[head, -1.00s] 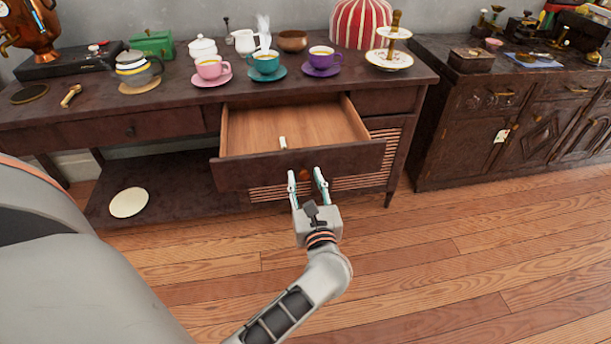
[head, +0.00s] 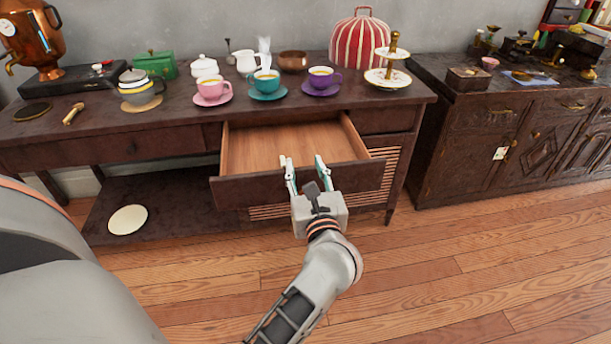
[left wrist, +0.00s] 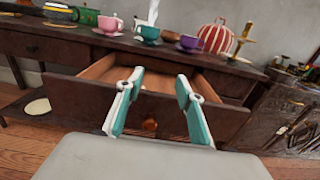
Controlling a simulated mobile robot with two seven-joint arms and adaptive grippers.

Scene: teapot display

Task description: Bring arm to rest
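My left gripper (head: 303,160) is open, its two fingers spread apart with nothing held between them. It is in front of the pulled-out drawer (head: 245,190), with the fingertips overlapping the top edge of the drawer front in the head view. In the left wrist view, the round orange-brown knob (left wrist: 149,124) shows between the spread fingers (left wrist: 158,78). I cannot tell whether any finger touches the drawer. The knob is hidden by the gripper in the head view. My right gripper is not in view.
The dark wooden table (head: 180,120) bears a pink cup (head: 212,88), a teal cup (head: 266,82), a purple cup (head: 322,77), a striped cosy (head: 358,40) and a tiered stand (head: 388,76). A dark cabinet (head: 465,130) stands at right. Wooden floor (head: 480,260) is clear.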

